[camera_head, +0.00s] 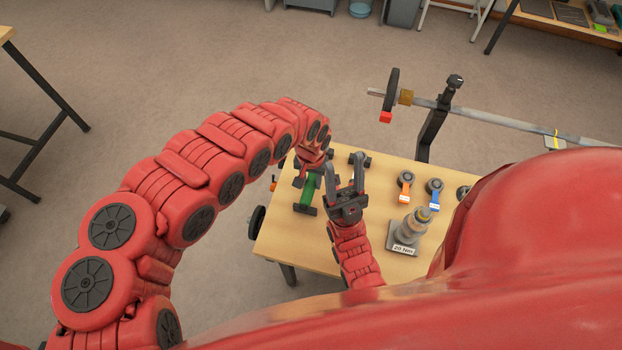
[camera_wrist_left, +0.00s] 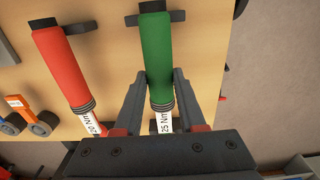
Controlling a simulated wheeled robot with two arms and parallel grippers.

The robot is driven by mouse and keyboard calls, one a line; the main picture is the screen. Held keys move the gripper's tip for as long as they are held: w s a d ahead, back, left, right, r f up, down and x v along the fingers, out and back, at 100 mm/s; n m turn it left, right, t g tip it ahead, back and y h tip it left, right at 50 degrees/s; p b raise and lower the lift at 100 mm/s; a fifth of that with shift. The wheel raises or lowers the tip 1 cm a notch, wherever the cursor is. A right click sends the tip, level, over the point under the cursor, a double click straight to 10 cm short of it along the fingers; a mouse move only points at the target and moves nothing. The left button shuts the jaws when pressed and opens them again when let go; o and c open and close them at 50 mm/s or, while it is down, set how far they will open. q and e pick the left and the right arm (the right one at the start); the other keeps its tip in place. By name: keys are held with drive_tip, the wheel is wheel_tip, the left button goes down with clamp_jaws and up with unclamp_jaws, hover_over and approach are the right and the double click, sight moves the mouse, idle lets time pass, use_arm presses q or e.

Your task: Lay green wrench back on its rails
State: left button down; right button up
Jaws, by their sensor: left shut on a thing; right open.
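The green wrench (camera_head: 308,192) has a black end and a white "25 Nm" label; it also shows in the left wrist view (camera_wrist_left: 157,50). My left gripper (camera_head: 313,172) is shut on its green handle near the label, with one finger on each side. The wrench's black end lies over a dark rail (camera_wrist_left: 176,16); I cannot tell if it touches. A dark rail piece (camera_head: 305,209) also shows at its near end in the head view. My right gripper (camera_head: 346,172) is open and empty, just right of the green wrench.
A red "20 Nm" wrench (camera_wrist_left: 66,65) lies beside the green one on its own rail (camera_wrist_left: 83,27). On the wooden table (camera_head: 385,258) stand an orange-tagged tool (camera_head: 405,182), a blue-tagged tool (camera_head: 434,190) and a grey "20 Nm" device (camera_head: 408,235). A barbell stand (camera_head: 435,125) is behind.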

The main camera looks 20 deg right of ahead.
use_arm(q)
drive_tip(key=shift+f+b, duration=0.3)
drive_tip(key=shift+c, duration=2.1)
unclamp_jaws()
drive_tip(key=shift+r, duration=0.1)
drive_tip(key=r, duration=0.7)
drive_tip(key=shift+w+r, duration=0.2)
drive_tip(key=shift+r, duration=0.2)
wheel_tip(320, 180, up, 10)
drive_tip(key=p, duration=0.6)
drive_tip(key=shift+s+f+p, duration=0.2)
drive_tip(key=shift+p, duration=0.15)
